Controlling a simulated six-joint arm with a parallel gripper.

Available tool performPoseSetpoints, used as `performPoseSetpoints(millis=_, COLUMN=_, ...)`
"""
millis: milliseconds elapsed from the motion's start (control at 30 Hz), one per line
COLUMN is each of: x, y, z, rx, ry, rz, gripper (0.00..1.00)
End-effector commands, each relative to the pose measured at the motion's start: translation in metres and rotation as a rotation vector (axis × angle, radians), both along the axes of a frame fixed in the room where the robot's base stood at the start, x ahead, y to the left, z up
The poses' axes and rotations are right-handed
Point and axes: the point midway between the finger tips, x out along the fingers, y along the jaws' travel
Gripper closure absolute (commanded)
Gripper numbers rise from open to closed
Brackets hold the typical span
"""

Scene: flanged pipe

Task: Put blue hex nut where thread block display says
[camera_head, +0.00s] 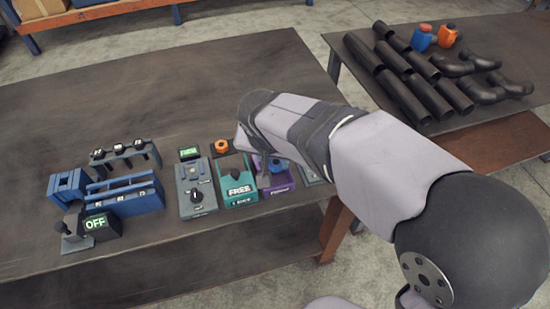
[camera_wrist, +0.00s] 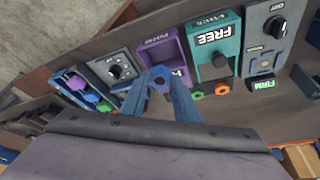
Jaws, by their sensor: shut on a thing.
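The blue hex nut (camera_wrist: 158,83) is between the fingertips of my gripper (camera_wrist: 160,80) in the wrist view. My gripper is shut on it, above the purple tray (camera_wrist: 155,45). In the head view the blue nut (camera_head: 277,165) shows just below my wrist, over the purple tray (camera_head: 284,190). The teal tray (camera_head: 238,170) to its left bears a sign reading FREE (camera_wrist: 215,34). A small display reading FIRM (camera_wrist: 263,85) stands by the grey dial box (camera_wrist: 270,20). I cannot tell which piece is the thread block.
An orange nut (camera_head: 222,145) sits behind the teal tray. Blue racks (camera_head: 125,195) and an OFF display (camera_head: 96,224) stand left. Black pipes (camera_head: 400,85) lie on another table.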

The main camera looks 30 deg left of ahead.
Motion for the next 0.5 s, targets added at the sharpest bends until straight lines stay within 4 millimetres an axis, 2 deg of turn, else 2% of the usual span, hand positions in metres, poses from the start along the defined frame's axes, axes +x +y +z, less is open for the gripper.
performPoseSetpoints(millis=233, x=0.000, y=0.000, z=-0.002, rx=0.001, ry=-0.001, rz=0.000, gripper=0.88)
performPoseSetpoints(millis=500, x=0.000, y=0.000, z=-0.013, rx=0.001, ry=-0.001, rz=0.000, gripper=0.88)
